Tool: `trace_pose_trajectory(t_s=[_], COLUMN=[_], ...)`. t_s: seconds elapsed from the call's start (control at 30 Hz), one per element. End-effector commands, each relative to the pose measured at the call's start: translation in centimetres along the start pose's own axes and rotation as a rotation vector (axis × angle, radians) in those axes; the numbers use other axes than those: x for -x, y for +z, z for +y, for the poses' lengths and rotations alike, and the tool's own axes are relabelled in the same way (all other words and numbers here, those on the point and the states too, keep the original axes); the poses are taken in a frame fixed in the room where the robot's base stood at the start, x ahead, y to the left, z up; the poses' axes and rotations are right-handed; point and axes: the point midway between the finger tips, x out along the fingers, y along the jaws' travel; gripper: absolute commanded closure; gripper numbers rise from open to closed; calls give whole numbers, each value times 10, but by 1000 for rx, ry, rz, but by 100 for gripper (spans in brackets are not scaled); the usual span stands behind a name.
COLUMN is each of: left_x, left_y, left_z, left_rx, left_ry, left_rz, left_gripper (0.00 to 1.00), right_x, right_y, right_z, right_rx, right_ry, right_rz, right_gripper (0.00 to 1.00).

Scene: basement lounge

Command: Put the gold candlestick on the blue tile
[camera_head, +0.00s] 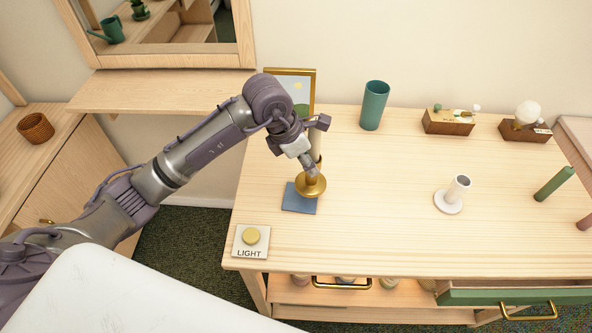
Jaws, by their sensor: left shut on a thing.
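My left gripper (309,160) comes in from the left over the wooden table (370,220) and is shut on the gold candlestick (311,188). The candlestick has a round gold base and a pale candle (316,146) standing up behind the gripper fingers. It is upright. Its base overlaps the upper right part of the blue tile (299,203) in the picture. I cannot tell whether the base touches the tile or hangs just above it. The gripper hides part of the candlestick's stem. My right gripper is not in view.
A framed picture (291,84) stands close behind the gripper. A green cup (374,105) and a white candle holder (450,200) stand to the right. A LIGHT button (251,241) sits at the front left corner. The table's middle front is clear. A green drawer (475,297) is open below.

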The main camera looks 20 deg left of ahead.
Motion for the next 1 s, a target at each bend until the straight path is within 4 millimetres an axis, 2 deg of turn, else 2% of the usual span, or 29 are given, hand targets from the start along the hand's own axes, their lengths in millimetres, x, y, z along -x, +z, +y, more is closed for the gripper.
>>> trace_pose_trajectory(t_s=[0.03, 0.13, 0.27, 0.4, 0.6, 0.9, 0.93, 1.0], left_x=[1, -2, -6, -23, -41, -45, -45, -44], left_y=[-10, -23, -29, -37, -44, -45, -45, -45], left_z=[3, 6, 8, 7, 8, 8, 8, 8], left_rx=[2, 1, 0, 1, -2, -3, -3, -2], left_ry=[-1, -1, -2, -5, -1, 0, -1, -1], left_rz=[3, 1, -2, 1, -2, -2, -1, -1], left_gripper=[100, 100, 100, 100, 100, 100, 58, 47], right_x=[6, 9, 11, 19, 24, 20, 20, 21], right_y=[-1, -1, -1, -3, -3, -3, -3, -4], right_z=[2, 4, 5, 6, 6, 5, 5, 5], right_rx=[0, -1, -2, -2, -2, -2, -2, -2], right_ry=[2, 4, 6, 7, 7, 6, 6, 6], right_rz=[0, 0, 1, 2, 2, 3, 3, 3], right_gripper=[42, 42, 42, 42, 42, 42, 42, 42])
